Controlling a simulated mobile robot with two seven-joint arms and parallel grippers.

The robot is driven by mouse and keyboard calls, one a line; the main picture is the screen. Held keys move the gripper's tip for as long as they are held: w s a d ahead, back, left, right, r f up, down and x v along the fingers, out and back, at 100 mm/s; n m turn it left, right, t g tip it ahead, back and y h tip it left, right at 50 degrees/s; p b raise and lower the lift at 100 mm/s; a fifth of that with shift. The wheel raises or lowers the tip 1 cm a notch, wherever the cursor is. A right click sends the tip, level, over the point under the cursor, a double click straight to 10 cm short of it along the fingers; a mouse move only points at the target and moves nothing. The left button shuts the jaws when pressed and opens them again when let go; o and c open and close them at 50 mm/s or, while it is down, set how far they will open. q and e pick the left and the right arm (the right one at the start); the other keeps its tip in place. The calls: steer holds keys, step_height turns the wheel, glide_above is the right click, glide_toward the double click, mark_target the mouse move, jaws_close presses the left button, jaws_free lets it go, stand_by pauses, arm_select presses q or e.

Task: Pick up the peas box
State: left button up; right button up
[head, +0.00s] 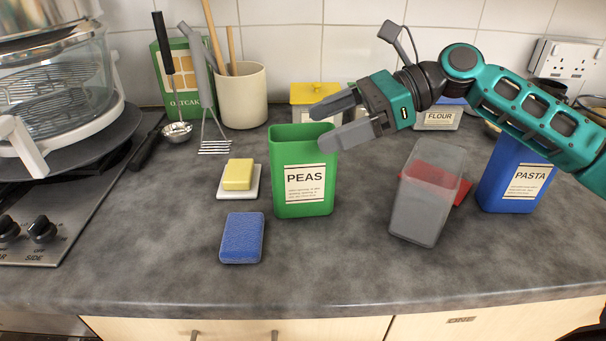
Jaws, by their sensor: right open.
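The peas box (304,204) is a green open-topped container with a white PEAS label, standing upright in the middle of the counter. My right gripper (318,128) comes in from the right with its fingers apart. Its fingertips overlap the upper right rim of the peas box in the head view. I cannot tell whether they touch the rim or hover above and behind it. Nothing shows between the fingers. My left gripper does not show.
A grey translucent container (419,217) and the blue pasta box (513,189) stand to the right. A blue sponge (241,238) and butter on a white dish (237,193) lie to the left. A utensil pot (243,98) stands behind. The front counter (330,270) is clear.

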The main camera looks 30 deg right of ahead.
mark_target(303, 133)
steer(key=x, duration=0.4)
steer(key=shift+a, duration=0.4)
jaws_close()
stand_by(0.5)
